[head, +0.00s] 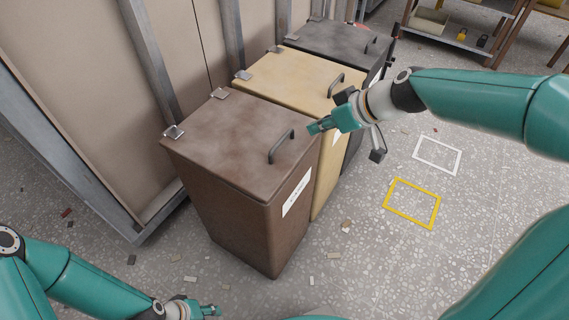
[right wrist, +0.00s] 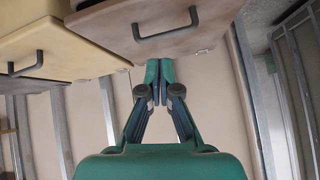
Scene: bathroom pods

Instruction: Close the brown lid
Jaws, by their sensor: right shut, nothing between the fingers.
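The brown lid (head: 230,130) lies flat on top of the brown bin (head: 243,225), with no gap that I can see along its edge. Its dark handle (head: 282,146) is near the right edge. The lid and handle also show at the top of the right wrist view (right wrist: 165,33). My right gripper (head: 315,127) is shut and empty, by the lid's right corner, beside the handle. I cannot tell whether it touches the lid. Its fingertips are together in the right wrist view (right wrist: 157,80). My left gripper (head: 213,311) is low at the bottom edge, away from the bin.
A yellow-lidded bin (head: 290,78) and a dark grey-lidded bin (head: 325,42) stand in a row behind the brown one. A wall with metal posts (head: 150,60) runs along their left. Yellow (head: 386,207) and white floor frames lie right, with small scraps scattered about.

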